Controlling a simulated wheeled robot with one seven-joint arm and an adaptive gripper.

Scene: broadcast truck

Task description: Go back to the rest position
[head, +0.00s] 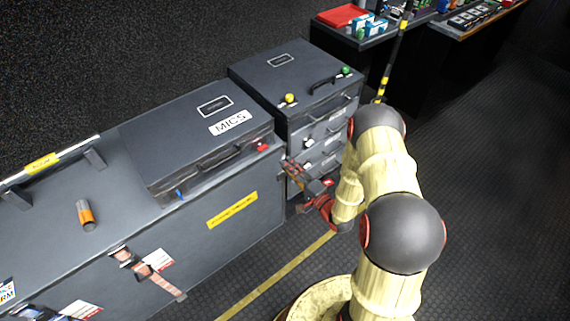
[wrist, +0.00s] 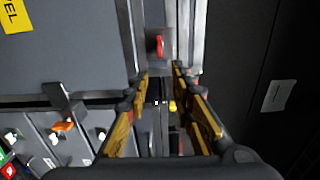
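My gripper (head: 296,172) shows small in the head view, low in front of the drawer cabinet (head: 318,112) and beside the right end of the long grey case (head: 245,230). In the wrist view my gripper (wrist: 161,74) has its two yellow-lined fingers apart, with nothing held between them. A red part on a metal fitting (wrist: 158,45) lies beyond the fingertips; I cannot tell whether anything touches it.
A case marked MICS (head: 190,135) and an orange-black cylinder (head: 86,214) are on the long case. A yellow-black pole (head: 393,55) stands behind my arm. A table with a red box (head: 344,16) is at the back. The dark floor (head: 480,170) at right is clear.

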